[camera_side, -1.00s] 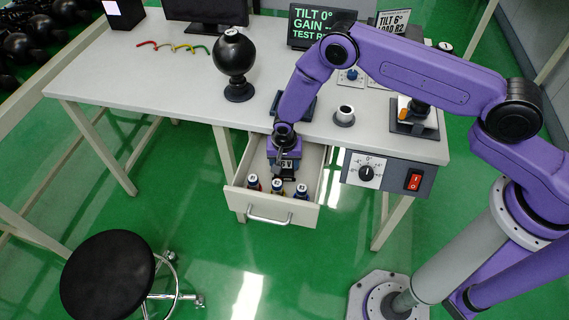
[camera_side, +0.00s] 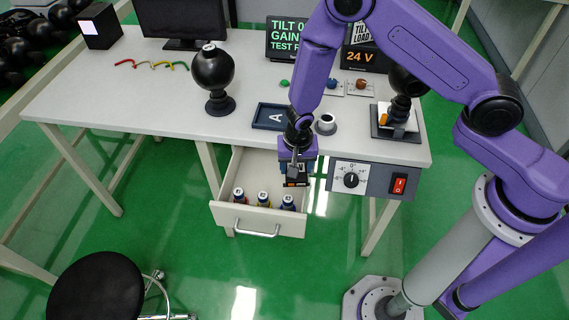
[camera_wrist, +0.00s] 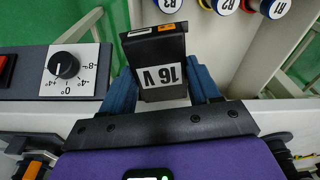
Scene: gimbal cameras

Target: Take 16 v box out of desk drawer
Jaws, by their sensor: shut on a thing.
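The 16 V box (camera_wrist: 160,48) is black with a white "16 V" label and an orange mark. My gripper (camera_wrist: 162,88) is shut on it, with one blue finger on each side in the wrist view. In the side view my gripper (camera_side: 297,160) points down and holds the box (camera_side: 296,181) over the right side of the open drawer (camera_side: 224,214), near the desk's front edge. The exact height of the box above the drawer is hard to tell. The drawer floor behind the bottles looks bare where it shows.
Several coloured bottles (camera_side: 263,198) with round labelled tops stand along the drawer's front. A dial panel (camera_side: 372,181) with a red switch hangs right of the drawer. A dark tray (camera_side: 270,116) marked A and a small round cup (camera_side: 325,123) stand on the desk behind my gripper.

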